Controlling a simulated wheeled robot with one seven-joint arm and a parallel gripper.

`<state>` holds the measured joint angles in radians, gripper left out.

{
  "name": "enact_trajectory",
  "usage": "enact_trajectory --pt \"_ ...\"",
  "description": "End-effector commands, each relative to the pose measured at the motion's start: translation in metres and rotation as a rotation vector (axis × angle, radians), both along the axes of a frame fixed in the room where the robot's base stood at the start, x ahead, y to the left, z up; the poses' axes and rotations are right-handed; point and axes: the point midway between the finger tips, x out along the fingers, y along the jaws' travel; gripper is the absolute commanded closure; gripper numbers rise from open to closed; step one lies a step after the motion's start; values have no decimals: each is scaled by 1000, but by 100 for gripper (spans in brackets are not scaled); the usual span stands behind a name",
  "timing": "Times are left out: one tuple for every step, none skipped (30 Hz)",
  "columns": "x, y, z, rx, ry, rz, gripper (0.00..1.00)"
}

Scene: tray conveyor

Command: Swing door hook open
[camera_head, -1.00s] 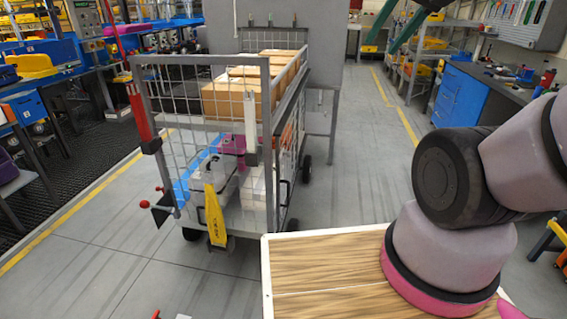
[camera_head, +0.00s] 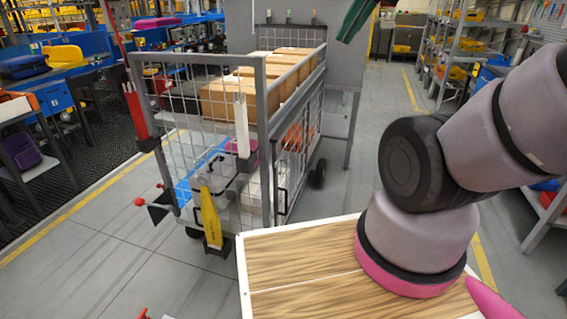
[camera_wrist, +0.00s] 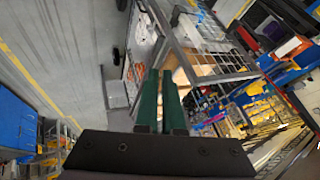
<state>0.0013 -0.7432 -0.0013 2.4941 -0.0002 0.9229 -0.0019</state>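A grey wire-mesh cart (camera_head: 262,95) stands ahead, left of centre in the head view; it also shows at the top of the wrist view (camera_wrist: 205,62). On its near front corner is an upright white bar (camera_head: 242,128), which may be the door hook; I cannot tell for sure. A yellow piece (camera_head: 210,215) hangs low on the front mesh. My gripper's green fingers (camera_head: 355,18) are at the top edge of the head view, right of the cart and apart from it. In the wrist view the fingers (camera_wrist: 161,75) lie almost together, with nothing visible between them.
Cardboard boxes (camera_head: 228,103) sit in the cart. A red bar (camera_head: 136,112) and a red knob (camera_head: 139,202) are at its left side. A grey cabinet or panel stands behind it. Shelves (camera_head: 450,60) line the right and workbenches the left. Open floor lies between cart and shelves.

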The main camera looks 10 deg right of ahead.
Motion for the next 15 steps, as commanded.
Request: enact_trajectory --pt "3 0 -1 8 12 -3 100" --pt "5 1 -2 15 23 -6 100" --pt "9 2 -4 28 39 -9 100" --pt "12 3 -6 38 57 -12 100" --pt "16 5 -7 53 75 -16 100" --pt "22 6 -10 74 103 -24 100" --pt "28 8 -13 92 125 -30 100" --pt "33 9 -16 111 150 -37 100" --pt "41 11 -19 137 181 -46 100" --pt "47 13 -22 158 206 -53 100" --pt "53 14 -26 179 230 -61 100" --pt "61 16 -29 208 260 -72 100" --pt "66 17 -33 227 284 -80 100" --pt "73 19 -37 250 306 -88 100" --pt "81 20 -41 278 335 -99 100"
